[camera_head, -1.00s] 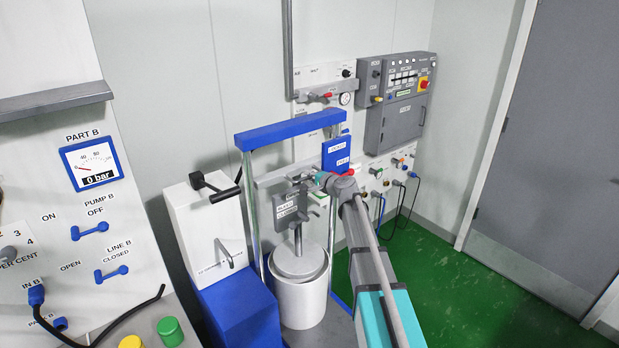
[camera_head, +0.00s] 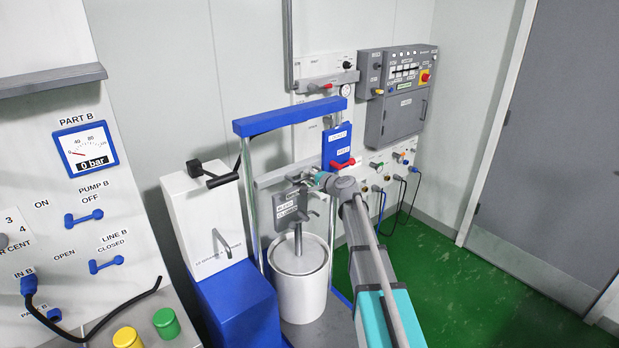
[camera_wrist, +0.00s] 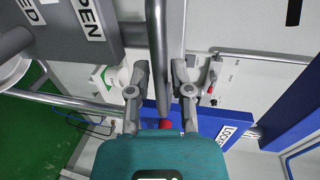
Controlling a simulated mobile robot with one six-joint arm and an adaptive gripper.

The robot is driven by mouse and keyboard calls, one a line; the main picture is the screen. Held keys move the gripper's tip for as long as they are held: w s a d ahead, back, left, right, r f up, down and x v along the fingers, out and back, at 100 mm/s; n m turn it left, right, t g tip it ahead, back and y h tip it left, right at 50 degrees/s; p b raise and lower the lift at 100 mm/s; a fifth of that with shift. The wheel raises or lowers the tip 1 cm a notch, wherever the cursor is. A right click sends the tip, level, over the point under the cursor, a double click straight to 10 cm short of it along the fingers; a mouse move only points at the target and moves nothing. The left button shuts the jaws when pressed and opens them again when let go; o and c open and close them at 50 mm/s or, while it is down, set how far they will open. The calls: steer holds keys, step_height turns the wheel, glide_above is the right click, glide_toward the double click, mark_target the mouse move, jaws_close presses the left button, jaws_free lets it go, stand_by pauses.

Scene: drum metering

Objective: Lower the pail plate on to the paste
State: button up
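The pail plate is a pale disc (camera_head: 298,262) on an upright rod. It sits within the rim of the white pail (camera_head: 300,298). A grey block (camera_head: 290,204) with labels stands above the rod; in the wrist view the grey block (camera_wrist: 72,22) is at upper left. My gripper (camera_head: 320,181) is at the right of the block. In the wrist view its fingers (camera_wrist: 160,72) lie close on both sides of a grey bar (camera_wrist: 158,35) and look shut on it. The paste is hidden.
A blue crossbar (camera_head: 290,117) on posts spans the pail. A blue box (camera_head: 338,146) with a red handle (camera_head: 343,164) is just behind my gripper. A white tower (camera_head: 204,215) stands left of the pail. Green floor (camera_head: 440,250) at right is clear.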

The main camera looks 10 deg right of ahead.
steer(key=shift+o, duration=0.8)
steer(key=shift+r, duration=0.2)
step_height(320, 180, up, 6)
steer(key=p, duration=0.6)
steer(key=shift+w+p, duration=0.1)
steer(key=shift+p, duration=0.2)
steer(key=p+v, duration=0.3)
steer(key=v, duration=1.1)
steer(key=s+a+f+n+g+h+b, duration=0.1)
steer(key=s+a+f+n+g+b, duration=0.1)
steer(key=s+a+f+n+g, duration=0.3)
steer(key=s+a+f+n+g+h+b, duration=0.1)
steer(key=s+a+f+n+g, duration=0.3)
steer(key=s+f, duration=0.7)
steer(key=shift+s+a+f+n+g+h+b, duration=0.2)
steer(key=shift+s+a+n+g+h+b, duration=0.2)
steer(key=shift+s+a+g+b, duration=0.25)
steer(key=shift+w+d, duration=0.1)
steer(key=shift+w, duration=0.1)
